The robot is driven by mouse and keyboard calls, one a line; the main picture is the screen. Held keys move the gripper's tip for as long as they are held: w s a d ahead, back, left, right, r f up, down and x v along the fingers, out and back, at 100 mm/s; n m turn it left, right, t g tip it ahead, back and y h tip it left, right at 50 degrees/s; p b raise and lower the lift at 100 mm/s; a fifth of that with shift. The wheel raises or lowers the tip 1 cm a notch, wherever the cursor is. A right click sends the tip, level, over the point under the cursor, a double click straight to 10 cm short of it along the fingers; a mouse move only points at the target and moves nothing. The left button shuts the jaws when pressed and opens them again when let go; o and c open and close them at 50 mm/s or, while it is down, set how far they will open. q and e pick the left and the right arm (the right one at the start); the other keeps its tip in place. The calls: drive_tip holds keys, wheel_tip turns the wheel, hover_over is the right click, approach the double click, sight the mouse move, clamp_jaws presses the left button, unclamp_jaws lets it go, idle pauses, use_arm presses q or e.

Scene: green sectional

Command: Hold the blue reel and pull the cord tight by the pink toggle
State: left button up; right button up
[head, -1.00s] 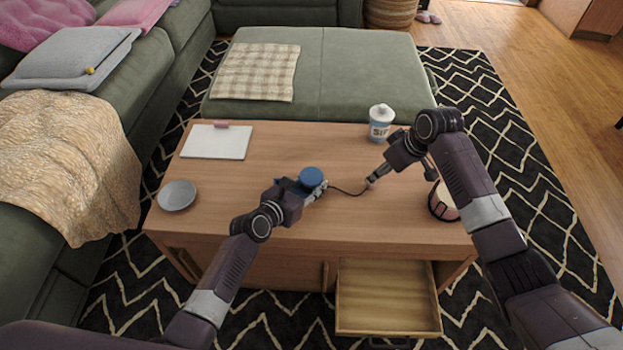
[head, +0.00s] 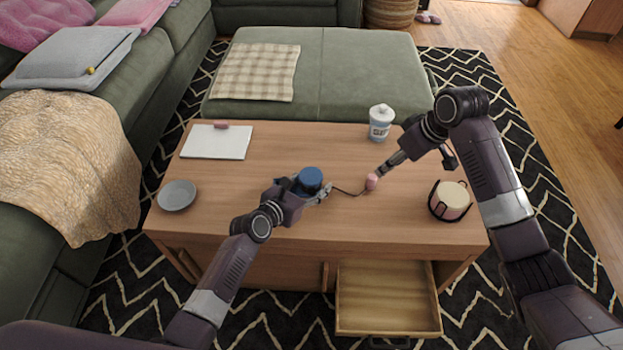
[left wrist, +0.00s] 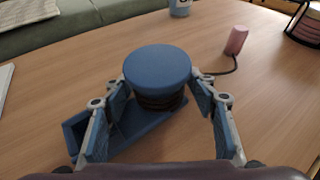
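The blue reel (head: 310,179) sits on the table, its round cap up and dark cord wound below the cap. In the left wrist view the reel (left wrist: 157,70) is between the fingers of my left gripper (left wrist: 163,92). These fingers look spread, with small gaps beside the reel; the left gap is hard to judge. A blue bracket-like piece (left wrist: 85,130) lies at the reel's foot.
A grey dish (head: 177,195) and a notepad (head: 215,142) are at the left. The front drawer (head: 387,300) is open and empty.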

use_arm(q)
drive_tip(key=v, duration=1.2)
